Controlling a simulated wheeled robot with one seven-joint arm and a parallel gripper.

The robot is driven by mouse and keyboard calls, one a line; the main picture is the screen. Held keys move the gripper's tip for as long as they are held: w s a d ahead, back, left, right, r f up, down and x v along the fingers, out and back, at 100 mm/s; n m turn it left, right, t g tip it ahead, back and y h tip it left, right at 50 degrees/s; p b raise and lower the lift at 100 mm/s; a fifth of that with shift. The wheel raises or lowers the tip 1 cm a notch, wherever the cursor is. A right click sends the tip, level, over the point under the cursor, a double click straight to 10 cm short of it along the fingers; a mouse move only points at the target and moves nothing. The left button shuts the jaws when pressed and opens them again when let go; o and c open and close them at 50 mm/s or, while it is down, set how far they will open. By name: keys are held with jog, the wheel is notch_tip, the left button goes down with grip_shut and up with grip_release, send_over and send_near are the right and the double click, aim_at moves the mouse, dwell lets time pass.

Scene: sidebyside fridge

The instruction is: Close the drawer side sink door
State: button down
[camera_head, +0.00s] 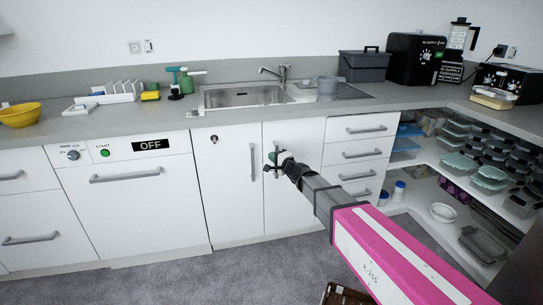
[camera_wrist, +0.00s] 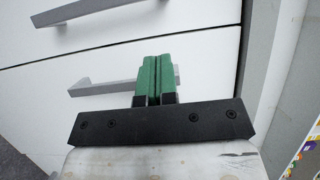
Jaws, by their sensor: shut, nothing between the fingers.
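The drawer side sink door (camera_head: 306,140) is the white door below the sink, just left of the drawer stack. It looks flush or nearly flush with its neighbour; a small gap cannot be ruled out, and my arm hides its lower right part. Its upright grey handle (camera_wrist: 100,88) lies behind my fingers in the wrist view. My gripper (camera_head: 274,158) is at this handle in the head view. In the wrist view its green fingers (camera_wrist: 156,80) are pressed together and empty, overlapping the handle's end. I cannot tell whether they touch it.
The left sink door (camera_head: 226,185) has its own handle (camera_head: 252,162) close by. A drawer stack (camera_head: 356,150) stands to the right. Open shelves with plastic boxes (camera_head: 488,178) are further right. The countertop (camera_head: 225,120) runs above. Grey carpet (camera_head: 220,275) in front is mostly clear.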

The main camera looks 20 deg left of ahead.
jog(key=s+a, duration=0.1)
jog(key=s, duration=0.7)
jog(key=shift+s, duration=0.15)
jog(key=w+d+f+n+g+h, duration=0.1)
jog(key=d+f+n+g+h, duration=0.3)
jog(key=d, duration=1.1)
jog(key=w+d+f+n+g+h, duration=0.1)
jog(key=d+f+n+h, duration=0.35)
jog(key=d, duration=1.05)
jog(key=s+d+f+m+g+h, duration=0.1)
jog(key=s+d+f+h, duration=0.1)
jog(key=d, duration=0.8)
jog(key=s+d+f+g+h, duration=0.1)
jog(key=s+d+f+h, duration=0.2)
jog(key=d, duration=0.7)
jog(key=s+d+f+m+g+h, duration=0.1)
jog(key=s+d+f+h, duration=0.1)
jog(key=d, duration=0.9)
jog(key=shift+s+f+m+g, duration=0.35)
jog(key=shift+s+f+g, duration=0.1)
jog(key=shift+s, duration=0.2)
jog(key=shift+a, duration=0.1)
